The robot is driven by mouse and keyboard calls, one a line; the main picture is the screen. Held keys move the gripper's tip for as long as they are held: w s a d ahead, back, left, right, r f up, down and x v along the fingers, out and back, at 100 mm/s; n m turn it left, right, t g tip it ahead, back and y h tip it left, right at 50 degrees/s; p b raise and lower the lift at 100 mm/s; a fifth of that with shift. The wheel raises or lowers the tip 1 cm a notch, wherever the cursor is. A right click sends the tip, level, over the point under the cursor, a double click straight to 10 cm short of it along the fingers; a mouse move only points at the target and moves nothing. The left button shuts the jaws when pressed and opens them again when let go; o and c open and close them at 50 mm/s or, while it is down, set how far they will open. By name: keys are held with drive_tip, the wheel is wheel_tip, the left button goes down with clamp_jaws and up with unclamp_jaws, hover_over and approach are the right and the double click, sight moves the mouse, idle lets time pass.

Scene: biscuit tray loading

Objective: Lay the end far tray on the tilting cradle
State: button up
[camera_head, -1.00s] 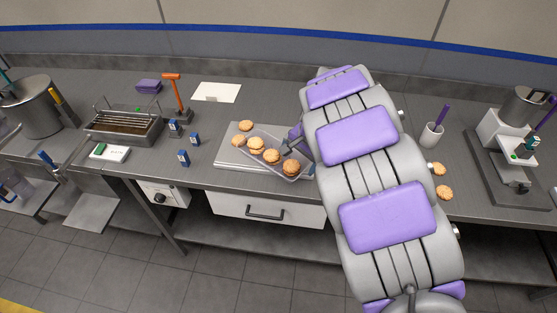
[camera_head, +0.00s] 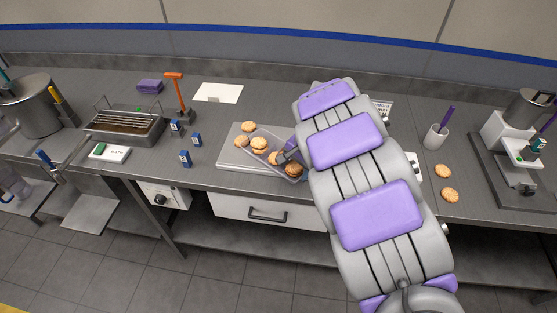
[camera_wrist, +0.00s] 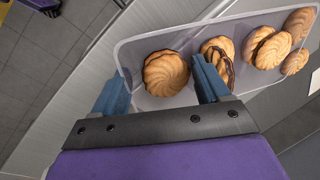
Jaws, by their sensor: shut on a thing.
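The tray (camera_head: 252,133), a shallow see-through one holding several golden biscuits, lies slanted over a flat grey plate on the counter. It also shows in the wrist view (camera_wrist: 135,48), where one biscuit has dark stripes. My gripper (camera_head: 283,156) is at the tray's near right part, partly hidden by my arm.
Several small blue boxes (camera_head: 185,157), an orange-handled tool (camera_head: 176,95) and a metal basin with wire handles (camera_head: 125,130) stand left. A white sheet (camera_head: 218,93) lies behind. Right are two loose biscuits (camera_head: 449,194), a white cup (camera_head: 434,137) and a machine (camera_head: 508,135).

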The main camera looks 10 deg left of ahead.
drive_tip(key=shift+c, duration=1)
